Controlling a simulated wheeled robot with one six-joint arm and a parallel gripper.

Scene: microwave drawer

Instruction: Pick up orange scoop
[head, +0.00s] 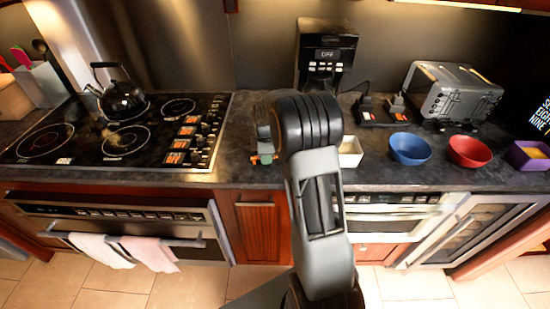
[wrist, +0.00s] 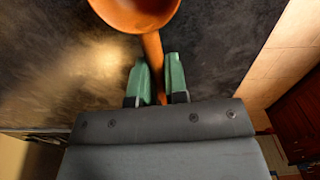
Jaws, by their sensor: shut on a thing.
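The orange scoop (wrist: 153,46) shows in the wrist view, its round bowl at the top edge and partly cut off. Its handle runs down between the two green fingertips of my gripper (wrist: 157,76). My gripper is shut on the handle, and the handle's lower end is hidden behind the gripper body. In the head view my arm hides most of the gripper (head: 265,149). A teal fingertip and a small bit of orange show just left of the arm, over the dark counter. I cannot tell whether the scoop touches the counter.
A white bowl (head: 350,152), a blue bowl (head: 410,149) and a red bowl (head: 470,151) stand right of my arm. Behind are a coffee maker (head: 324,55) and a toaster (head: 455,94). A stove with a black kettle (head: 122,98) is left. The dark counter (head: 236,150) is bare beside the stove.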

